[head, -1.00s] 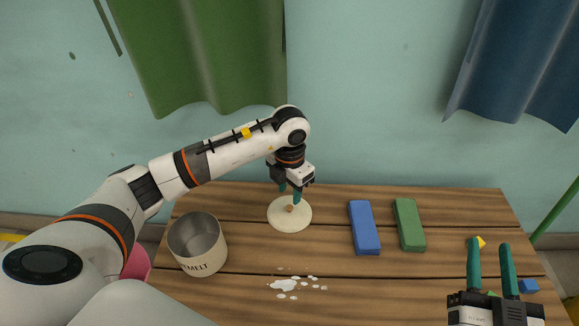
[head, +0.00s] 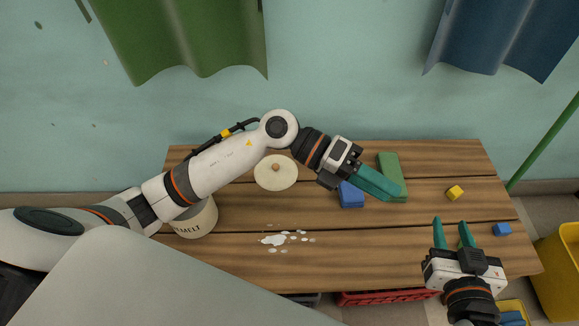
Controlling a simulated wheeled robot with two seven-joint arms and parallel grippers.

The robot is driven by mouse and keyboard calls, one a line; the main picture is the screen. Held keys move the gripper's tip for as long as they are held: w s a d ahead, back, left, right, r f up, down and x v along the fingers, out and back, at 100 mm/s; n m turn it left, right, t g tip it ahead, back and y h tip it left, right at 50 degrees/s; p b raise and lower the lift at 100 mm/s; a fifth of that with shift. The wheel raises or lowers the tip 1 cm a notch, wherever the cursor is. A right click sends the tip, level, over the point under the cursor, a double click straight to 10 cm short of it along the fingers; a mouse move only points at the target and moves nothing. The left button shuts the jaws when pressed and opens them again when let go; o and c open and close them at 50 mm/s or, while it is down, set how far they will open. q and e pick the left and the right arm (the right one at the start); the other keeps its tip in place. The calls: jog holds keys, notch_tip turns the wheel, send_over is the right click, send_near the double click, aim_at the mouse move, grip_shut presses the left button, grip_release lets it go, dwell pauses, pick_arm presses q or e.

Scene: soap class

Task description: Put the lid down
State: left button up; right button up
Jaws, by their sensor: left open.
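The round cream lid (head: 264,181) with a small brown knob lies on the wooden table, apart from both grippers. The pot (head: 197,221) with "MELT" lettering stands to its lower left, partly hidden behind my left arm. My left gripper (head: 382,184) is open and empty, to the right of the lid. Its teal fingers show over the blue block (head: 350,196) and the green block (head: 389,164), covering parts of both; contact cannot be told. My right gripper (head: 452,233) is open and empty at the lower right, with its fingers apart.
White spilled drops (head: 274,240) lie at the table's front middle. A small yellow block (head: 455,192) and a small blue block (head: 502,229) lie at the right. A red crate (head: 385,297) and a yellow bin (head: 560,265) stand beyond the table's edges.

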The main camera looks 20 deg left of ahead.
pick_arm(q)
notch_tip(320, 180, up, 9)
jog(key=n+t+h, duration=0.6)
jog(key=n+t, duration=0.1)
jog(key=n, duration=0.1)
jog(key=w+a+n+t+y, duration=0.4)
jog(key=a+n+t+y, duration=0.35)
jog(key=n+t, duration=0.75)
jog(key=s+a+f+n+g+y, duration=0.2)
jog(key=a+f+n+g+y, duration=0.1)
jog(key=f+n, duration=0.4)
jog(key=s+a+f+n+g+y, duration=0.2)
jog(key=a+f+n+g+y, duration=0.1)
jog(key=a+f+n+y, duration=0.2)
notch_tip(320, 180, down, 2)
jog(key=n+y, duration=0.3)
jog(key=shift+s+f, duration=0.2)
jog(key=shift+a, duration=0.1)
